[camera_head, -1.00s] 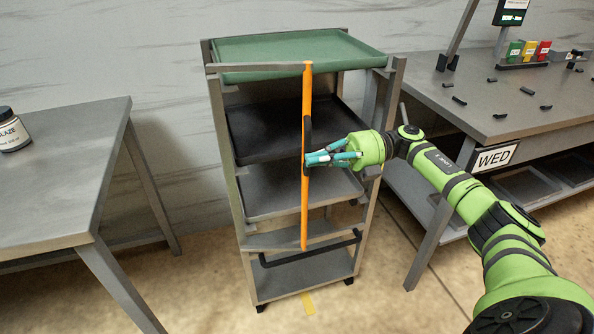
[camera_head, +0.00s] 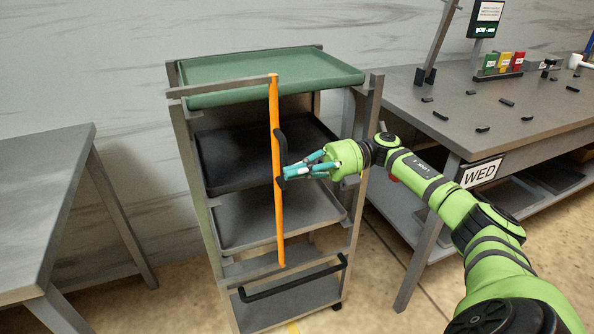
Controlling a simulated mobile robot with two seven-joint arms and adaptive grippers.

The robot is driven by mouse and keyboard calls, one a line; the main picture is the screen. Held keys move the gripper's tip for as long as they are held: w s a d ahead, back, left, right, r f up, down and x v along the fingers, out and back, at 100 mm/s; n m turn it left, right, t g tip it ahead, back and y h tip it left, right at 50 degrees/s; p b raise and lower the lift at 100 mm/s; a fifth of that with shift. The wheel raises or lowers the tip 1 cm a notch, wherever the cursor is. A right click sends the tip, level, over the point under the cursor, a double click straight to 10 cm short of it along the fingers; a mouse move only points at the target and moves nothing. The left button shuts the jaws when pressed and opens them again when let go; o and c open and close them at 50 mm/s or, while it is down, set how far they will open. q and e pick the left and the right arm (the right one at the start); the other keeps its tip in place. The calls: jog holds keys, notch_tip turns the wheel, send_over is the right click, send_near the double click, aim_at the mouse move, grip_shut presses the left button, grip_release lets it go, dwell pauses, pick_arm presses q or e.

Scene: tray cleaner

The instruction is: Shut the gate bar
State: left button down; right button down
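The gate bar (camera_head: 277,220) is an orange upright bar in front of the rack (camera_head: 365,140), about midway across its open front. A grey arm (camera_head: 220,86) joins its top to the rack's left post. A black handle (camera_head: 281,143) is fixed to the bar's right side. My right gripper (camera_head: 288,173) reaches in from the right, with its teal fingers closed together at the lower part of the handle. The fingertips partly hide the handle there. My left gripper is out of view.
The rack holds a green tray (camera_head: 345,77) on top and a dark tray (camera_head: 215,165) below it. A black push handle (camera_head: 293,282) crosses low in front. A grey table (camera_head: 40,200) stands left, and a workbench (camera_head: 470,100) with a WED sign stands close on the right.

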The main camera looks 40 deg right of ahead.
jog(key=shift+w+d+r+t, duration=0.3)
jog(key=shift+w+d+r, duration=0.05)
jog(key=shift+r, duration=0.1)
jog(key=v, duration=0.7)
jog(key=shift+s+f, duration=0.3)
